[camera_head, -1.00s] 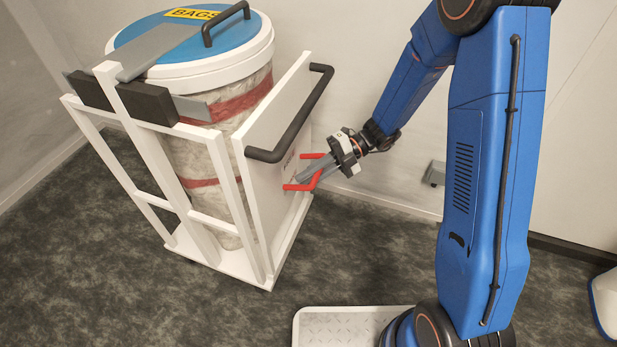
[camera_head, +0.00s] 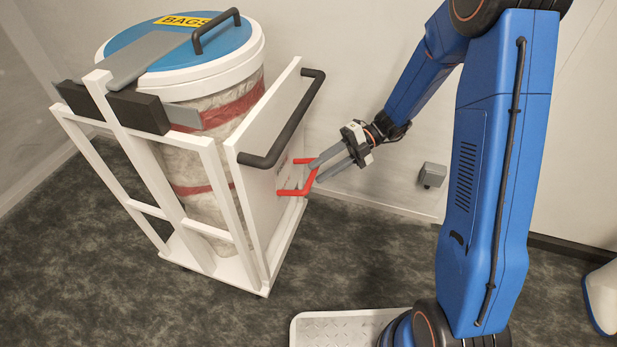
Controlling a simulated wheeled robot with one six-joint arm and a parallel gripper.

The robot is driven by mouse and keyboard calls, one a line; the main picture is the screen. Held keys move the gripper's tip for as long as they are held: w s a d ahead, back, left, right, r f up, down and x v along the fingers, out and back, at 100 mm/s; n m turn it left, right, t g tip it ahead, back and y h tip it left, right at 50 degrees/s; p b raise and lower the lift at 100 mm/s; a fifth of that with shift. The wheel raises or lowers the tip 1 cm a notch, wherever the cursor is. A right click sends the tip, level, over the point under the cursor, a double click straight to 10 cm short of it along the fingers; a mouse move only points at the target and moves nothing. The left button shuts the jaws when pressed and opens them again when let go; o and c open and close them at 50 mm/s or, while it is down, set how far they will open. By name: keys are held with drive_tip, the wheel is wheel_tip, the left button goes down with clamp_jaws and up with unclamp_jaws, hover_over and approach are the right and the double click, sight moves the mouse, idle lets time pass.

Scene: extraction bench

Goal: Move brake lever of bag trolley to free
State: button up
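The bag trolley (camera_head: 213,163) is a white frame holding a tall bin with a blue-topped lid. Its red U-shaped brake lever (camera_head: 309,183) sticks out from the low right panel, below the black push handle. My gripper (camera_head: 316,171) comes in from the upper right. Its two grey fingers are apart, with a gap between them. The fingertips are at the outer bar of the lever. I cannot tell whether they touch it. Nothing is held. The writing on the panel by the lever is too small to read.
The black push handle (camera_head: 296,125) juts out above the lever. A grey box (camera_head: 432,175) is on the wall to the right. A pale tray-like plate (camera_head: 340,326) lies at the bottom. Dark floor is clear between the trolley and the plate.

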drive_tip(key=v, duration=1)
drive_tip(key=shift+d, duration=0.15)
drive_tip(key=s+d+r+n+t+h, duration=0.4)
drive_tip(key=s+n, duration=0.4)
drive_tip(key=n, duration=0.3)
drive_tip(key=s+d+r+n+t+h, duration=0.3)
drive_tip(key=s+d+r+n+h, duration=0.1)
drive_tip(key=s+n, duration=0.5)
drive_tip(key=s+d+r+n+t+h, duration=0.4)
drive_tip(key=s+n, duration=0.5)
drive_tip(key=n, duration=0.5)
drive_tip(key=d+r, duration=0.1)
drive_tip(key=d, duration=0.1)
drive_tip(key=shift+s+d+t+h, duration=0.2)
drive_tip(key=shift+d+t+h, duration=0.1)
drive_tip(key=shift+d+h, duration=0.1)
